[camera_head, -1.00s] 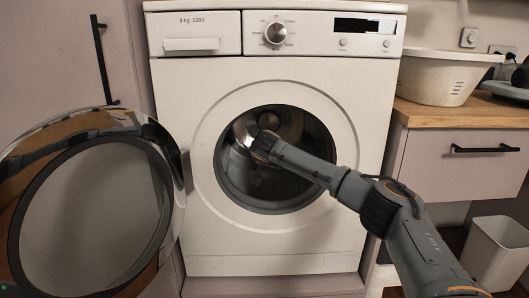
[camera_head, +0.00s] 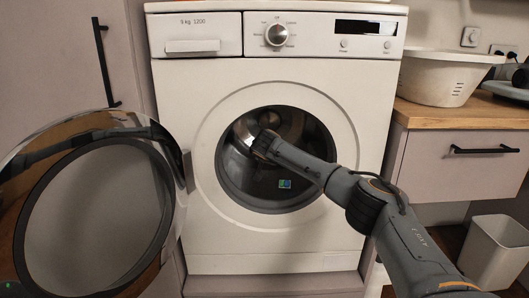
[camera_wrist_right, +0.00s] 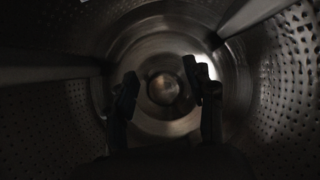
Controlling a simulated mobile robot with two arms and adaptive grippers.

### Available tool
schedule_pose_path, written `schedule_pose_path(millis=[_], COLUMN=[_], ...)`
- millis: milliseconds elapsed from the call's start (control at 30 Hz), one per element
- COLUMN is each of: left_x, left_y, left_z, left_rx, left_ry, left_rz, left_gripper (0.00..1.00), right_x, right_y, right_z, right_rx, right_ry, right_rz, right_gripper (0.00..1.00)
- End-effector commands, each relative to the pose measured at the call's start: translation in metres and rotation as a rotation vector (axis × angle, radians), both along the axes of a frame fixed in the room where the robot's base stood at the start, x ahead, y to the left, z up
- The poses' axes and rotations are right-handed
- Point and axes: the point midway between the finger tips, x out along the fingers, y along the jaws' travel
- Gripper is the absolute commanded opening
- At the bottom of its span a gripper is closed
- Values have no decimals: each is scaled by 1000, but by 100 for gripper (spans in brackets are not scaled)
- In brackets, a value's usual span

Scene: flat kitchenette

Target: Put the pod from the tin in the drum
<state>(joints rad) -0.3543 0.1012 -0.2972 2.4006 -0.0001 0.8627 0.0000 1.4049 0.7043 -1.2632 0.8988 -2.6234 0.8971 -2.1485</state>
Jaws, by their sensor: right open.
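The washing machine (camera_head: 180,120) has its round door open, and the steel drum (camera_head: 290,122) shows inside. The pod, a small blue and green square (camera_head: 285,184), shows low in the drum opening, below my right forearm and apart from the fingers. My right gripper (camera_head: 257,143) reaches into the drum. In the right wrist view its two dark fingers (camera_wrist_right: 160,80) are spread, with nothing between them and the drum's back wall (camera_wrist_right: 165,118) beyond. I do not see the pod in that view. The tin and my left gripper are not in view.
The open door (camera_head: 165,190) stands out to the left. A wooden counter (camera_head: 440,118) with a white basket (camera_head: 430,82) is on the right, above a drawer (camera_head: 470,165). A white bin (camera_head: 492,252) stands on the floor at the lower right.

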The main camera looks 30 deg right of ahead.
Motion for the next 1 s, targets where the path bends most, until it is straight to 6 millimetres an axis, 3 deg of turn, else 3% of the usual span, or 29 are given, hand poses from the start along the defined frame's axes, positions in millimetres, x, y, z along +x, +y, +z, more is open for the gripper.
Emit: schedule_pose_path(millis=[367, 1000], left_x=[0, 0], left_y=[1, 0], left_z=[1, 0], left_rx=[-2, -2], left_ry=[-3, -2], left_rz=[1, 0], left_gripper=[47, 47], right_x=[-12, -85], right_y=[7, 52], right_z=[9, 54], right_rx=[0, 1], right_ry=[-1, -1], right_rz=[2, 2], right_gripper=[54, 54])
